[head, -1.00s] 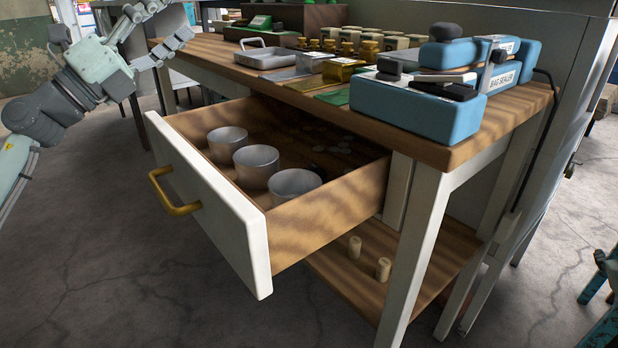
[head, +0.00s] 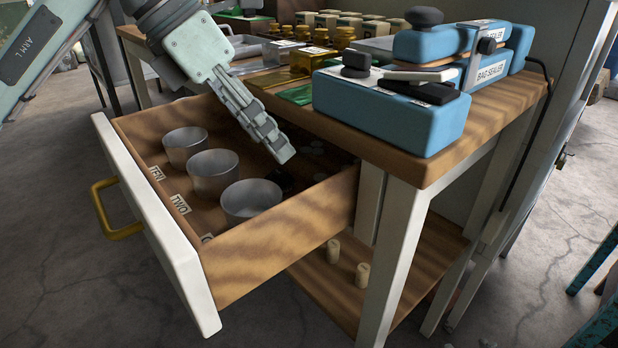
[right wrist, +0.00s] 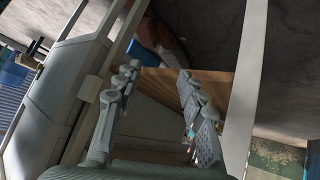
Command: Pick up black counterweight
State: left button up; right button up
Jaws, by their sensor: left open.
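A small dark object (head: 281,179), which looks like the black counterweight, lies in the open drawer behind the nearest metal cup; its shape is hard to make out. My left gripper (head: 284,154) reaches down over the drawer, with its fingertips just above and beside this dark object. It is open and nothing shows between its fingers, which overlap in this view. My right gripper (right wrist: 158,88) shows only in the right wrist view, with its two fingers spread apart and empty.
The drawer (head: 277,247) holds metal cups (head: 213,174) along its front side and several small discs (head: 316,147) at the back. Labels lie beside the cups. The tabletop edge (head: 350,140) and a blue bag sealer (head: 390,112) stand close to the right of my left gripper.

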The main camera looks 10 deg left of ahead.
aim_at(276, 172)
pick_arm(q)
jog(key=shift+t+y, duration=0.3)
jog(key=shift+y, duration=0.6)
jog(key=w+f, duration=0.1)
jog(key=f, duration=0.3)
jog(key=w+f, duration=0.1)
jog(key=f, duration=0.2)
jog(key=shift+w+b, duration=0.35)
jog(key=c, duration=1.4)
pick_arm(e)
jog(key=w+a+r, duration=0.1)
jog(key=a+r+t+y, duration=0.1)
jog(key=shift+w+a+r+t, duration=0.1)
jog(key=shift+w+r+t, duration=0.2)
jog(key=shift+w+r, duration=0.1)
